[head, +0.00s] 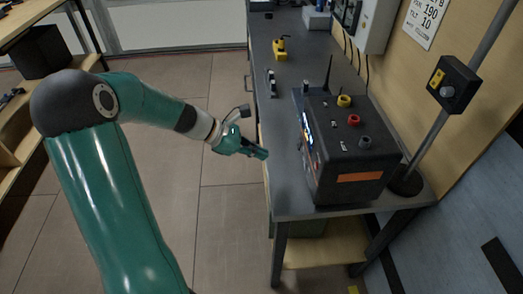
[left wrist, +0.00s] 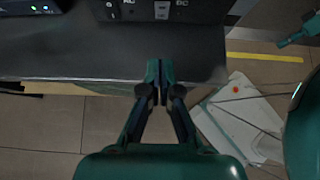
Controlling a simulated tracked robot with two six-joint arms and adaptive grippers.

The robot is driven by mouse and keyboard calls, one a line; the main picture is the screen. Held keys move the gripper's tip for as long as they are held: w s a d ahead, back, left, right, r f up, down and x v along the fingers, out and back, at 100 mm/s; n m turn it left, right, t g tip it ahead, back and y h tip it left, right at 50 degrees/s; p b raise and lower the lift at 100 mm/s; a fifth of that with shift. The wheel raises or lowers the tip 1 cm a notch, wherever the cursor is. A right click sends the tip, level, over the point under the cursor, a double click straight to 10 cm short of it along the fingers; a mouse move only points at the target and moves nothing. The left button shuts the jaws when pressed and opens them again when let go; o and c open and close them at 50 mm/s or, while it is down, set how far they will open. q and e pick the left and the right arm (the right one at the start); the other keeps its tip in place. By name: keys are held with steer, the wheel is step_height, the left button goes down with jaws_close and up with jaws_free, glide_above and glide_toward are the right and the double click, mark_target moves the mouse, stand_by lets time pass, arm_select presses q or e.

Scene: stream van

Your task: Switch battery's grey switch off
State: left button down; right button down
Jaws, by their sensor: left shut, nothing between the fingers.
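The battery appears to be the dark box (head: 345,180) with an orange label, on the near end of the grey bench. Its lit front panel faces left, seen edge-on. In the left wrist view a dark panel (left wrist: 140,12) with O, I and DC marks is cut off at the top; I cannot pick out the grey switch. My left gripper (head: 264,155) is shut and empty, left of the box and apart from it. Its closed fingertips (left wrist: 154,66) point toward the bench edge.
The bench (head: 275,105) runs away with a yellow device (head: 280,48) farther back. A pole on a round base (head: 404,181) stands right of the box. Open floor lies left of the bench. Teal parts, probably mine, show at the left wrist view's right edge.

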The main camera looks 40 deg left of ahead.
arm_select(q)
steer(key=x, duration=0.7)
steer(key=shift+d+f, duration=0.15)
steer(key=shift+w+d+r, duration=0.2)
steer(key=shift+w+d, duration=0.6)
steer(key=shift+w, duration=0.2)
steer(key=shift+w+d+p, duration=0.35)
steer(key=shift+w+d, duration=0.1)
steer(key=shift+w, duration=0.15)
arm_select(e)
steer(key=shift+r, duration=0.25)
